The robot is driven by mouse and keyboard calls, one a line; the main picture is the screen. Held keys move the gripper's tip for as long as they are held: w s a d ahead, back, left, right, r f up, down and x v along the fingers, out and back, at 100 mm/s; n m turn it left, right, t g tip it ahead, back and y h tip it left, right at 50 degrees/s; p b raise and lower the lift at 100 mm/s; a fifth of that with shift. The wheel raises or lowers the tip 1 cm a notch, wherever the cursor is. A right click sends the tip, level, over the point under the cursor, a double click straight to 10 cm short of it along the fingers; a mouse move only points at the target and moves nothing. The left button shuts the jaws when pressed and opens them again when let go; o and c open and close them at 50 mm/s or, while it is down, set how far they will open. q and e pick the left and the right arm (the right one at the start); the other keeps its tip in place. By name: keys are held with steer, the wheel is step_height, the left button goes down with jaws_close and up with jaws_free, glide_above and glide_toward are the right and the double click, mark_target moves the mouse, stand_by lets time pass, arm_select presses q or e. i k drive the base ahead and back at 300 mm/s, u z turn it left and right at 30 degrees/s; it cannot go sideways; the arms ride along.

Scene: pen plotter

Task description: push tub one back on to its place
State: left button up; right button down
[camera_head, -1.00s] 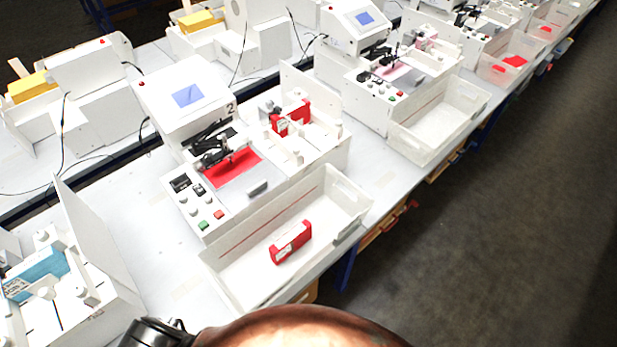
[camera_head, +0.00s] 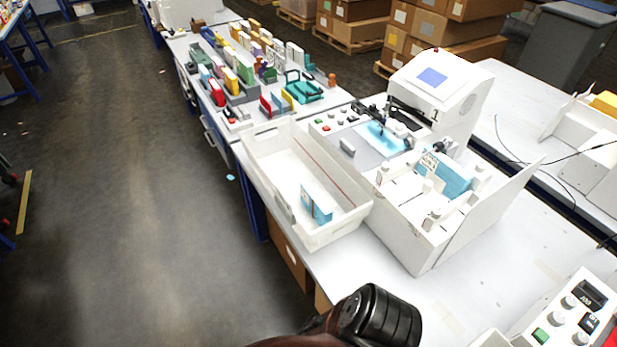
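Tub one (camera_head: 262,158) is a long white open tub, in front of the plotter marked 1 (camera_head: 447,92) on the white table. A blue and white block (camera_head: 316,205) stands inside it towards the near end, and a thin red line runs along its plotter-side wall. The tub's outer long side lies along the table's aisle edge; I cannot tell how far it overhangs. Its near plotter-side corner is close to the plotter's base. A black rounded joint of my arm shows at the bottom centre, apart from the tub. No gripper fingers are in view.
The plotter carries a blue block (camera_head: 445,174) in its side holder and a raised white panel (camera_head: 490,215). Coloured blocks and holders (camera_head: 240,70) crowd the table beyond the tub. The aisle floor (camera_head: 150,200) at left is open. Bare table (camera_head: 450,285) lies at the near right.

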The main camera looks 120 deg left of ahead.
mark_target(287, 158)
steer(key=u, duration=3.95)
